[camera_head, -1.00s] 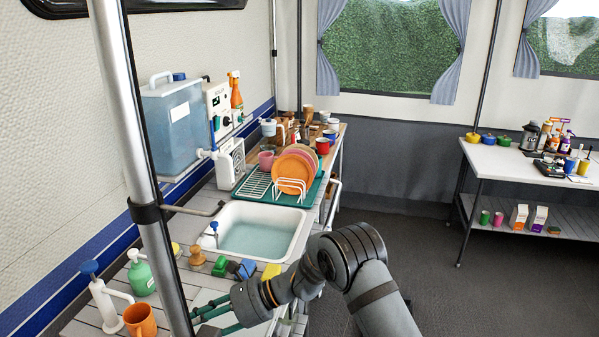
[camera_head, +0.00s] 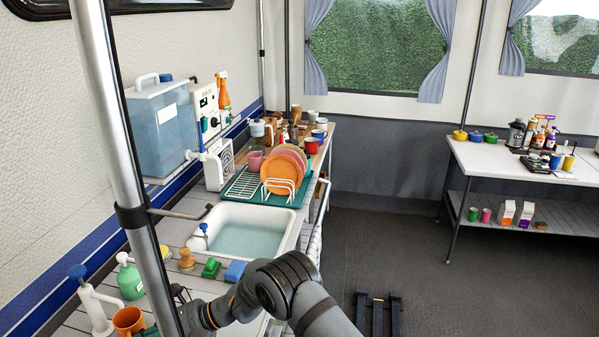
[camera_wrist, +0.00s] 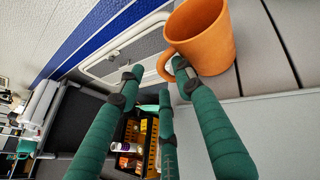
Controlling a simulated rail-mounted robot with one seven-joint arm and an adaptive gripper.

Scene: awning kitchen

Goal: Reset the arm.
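My gripper (camera_wrist: 150,90) has green padded fingers, spread apart with nothing between them in the wrist view. An orange mug (camera_wrist: 208,35) stands at the top of that view, with its handle right by the tip of the right finger. I cannot tell whether they touch. In the head view the mug (camera_head: 129,319) is at the lower left, and my gripper is mostly hidden behind the metal pole and cut off by the lower edge. My arm reaches across the near end of the sink counter.
A metal pole (camera_head: 120,150) stands close in front of the counter. A white pump bottle (camera_head: 92,300), a green bottle (camera_head: 130,278) and a sink (camera_head: 243,232) line the counter. In the wrist view a crate (camera_wrist: 127,133) of items lies below. The floor at right (camera_head: 430,285) is largely open.

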